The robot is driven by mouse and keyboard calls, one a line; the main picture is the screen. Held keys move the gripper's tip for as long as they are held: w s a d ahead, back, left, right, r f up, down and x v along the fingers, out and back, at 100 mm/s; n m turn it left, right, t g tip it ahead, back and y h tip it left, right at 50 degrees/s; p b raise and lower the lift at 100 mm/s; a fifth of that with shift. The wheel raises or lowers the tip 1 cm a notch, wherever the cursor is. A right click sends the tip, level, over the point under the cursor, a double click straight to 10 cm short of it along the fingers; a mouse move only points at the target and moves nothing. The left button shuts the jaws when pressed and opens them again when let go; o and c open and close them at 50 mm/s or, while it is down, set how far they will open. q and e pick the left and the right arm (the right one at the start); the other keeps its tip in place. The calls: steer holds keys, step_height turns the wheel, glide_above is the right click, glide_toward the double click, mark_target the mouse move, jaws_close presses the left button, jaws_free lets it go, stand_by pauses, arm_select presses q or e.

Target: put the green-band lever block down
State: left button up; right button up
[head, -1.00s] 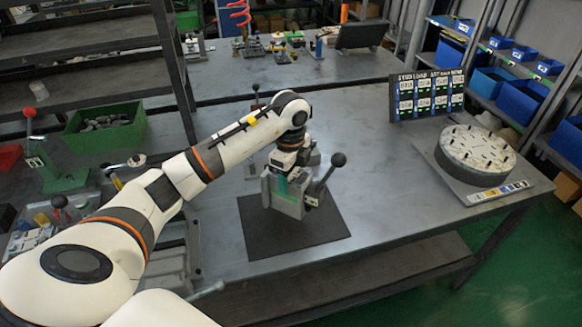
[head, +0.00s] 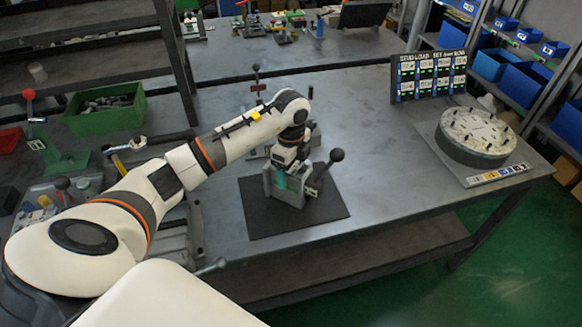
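The green-band lever block (head: 287,193) is grey with a green band and a black ball-ended lever leaning to the right. It is upright over the dark mat (head: 262,222), near its middle. I cannot tell whether its base touches the mat or hangs just above it. My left gripper (head: 285,171) comes down from above and is shut on the block's upper part. The fingertips are partly hidden by the wrist and the block. My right gripper is not in view.
A round plate with pegs (head: 476,136) stands on the right of the table, with a label board (head: 429,75) behind it. A green bin (head: 105,112) and a red-knobbed lever fixture (head: 62,160) are at the left. Bare table lies right of the mat.

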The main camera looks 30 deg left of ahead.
arm_select(q)
step_height(320, 180, up, 11)
steer(key=shift+r+b, duration=0.15)
steer(key=shift+b, duration=0.6)
steer(key=shift+r, duration=0.5)
